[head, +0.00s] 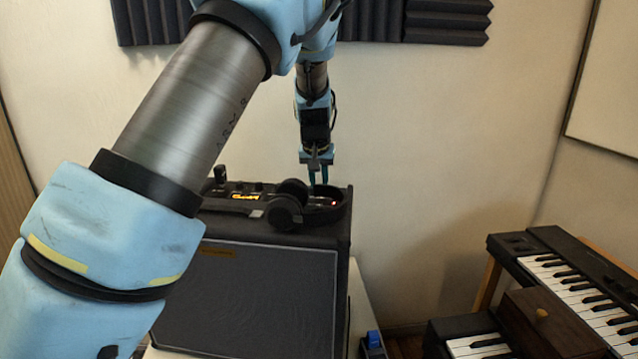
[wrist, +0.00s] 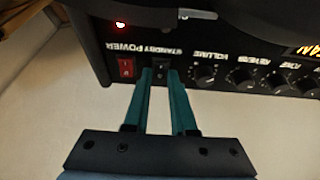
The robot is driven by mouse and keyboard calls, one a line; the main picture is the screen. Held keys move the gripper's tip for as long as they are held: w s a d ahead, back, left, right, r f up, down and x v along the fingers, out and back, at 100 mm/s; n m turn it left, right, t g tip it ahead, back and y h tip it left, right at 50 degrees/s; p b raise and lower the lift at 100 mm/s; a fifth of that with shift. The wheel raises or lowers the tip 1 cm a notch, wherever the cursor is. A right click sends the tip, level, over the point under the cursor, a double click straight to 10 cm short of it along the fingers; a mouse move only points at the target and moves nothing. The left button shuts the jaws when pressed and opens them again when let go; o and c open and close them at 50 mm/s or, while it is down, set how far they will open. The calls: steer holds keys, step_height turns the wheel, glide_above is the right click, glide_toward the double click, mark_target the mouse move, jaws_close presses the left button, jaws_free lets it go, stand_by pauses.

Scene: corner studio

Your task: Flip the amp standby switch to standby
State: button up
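The black guitar amp (head: 255,295) stands on a pale surface, its control panel along the top. In the wrist view the panel appears upside down, with a black switch (wrist: 161,71) labelled STANDBY beside the red POWER switch (wrist: 125,68). My gripper (wrist: 160,73) points at the panel with a narrow gap between its teal fingertips, and the standby switch shows in that gap. I cannot tell whether a finger touches it. In the head view my gripper (head: 318,180) is over the amp's right rear. The standby switch is not discernible there.
Black headphones (head: 287,210) lie across the amp's top, close in front of my gripper. A red light (wrist: 121,24) glows near the power switch. Knobs (wrist: 205,75) line the panel on the other side of standby. A keyboard (head: 575,280) stands at right; the wall is behind.

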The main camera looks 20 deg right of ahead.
jaws_close()
steer(key=shift+w+r+p, duration=0.1)
steer(key=shift+r+p, duration=0.1)
steer(key=shift+p, duration=0.2)
steer(key=g+p, duration=0.1)
steer(key=p, duration=0.1)
steer(key=shift+w+d+r+y+p, duration=0.2)
steer(key=shift+y+p, duration=0.1)
steer(key=shift+y, duration=0.1)
steer(key=shift+w+g+y+p, duration=0.15)
steer(key=shift+g+y+p, duration=0.15)
steer(key=shift+g+p, duration=0.5)
steer(key=shift+d+f+p, duration=0.1)
steer(key=shift+f+p, duration=0.2)
steer(key=shift+p, duration=0.05)
steer(key=shift+o, duration=2.4)
jaws_free()
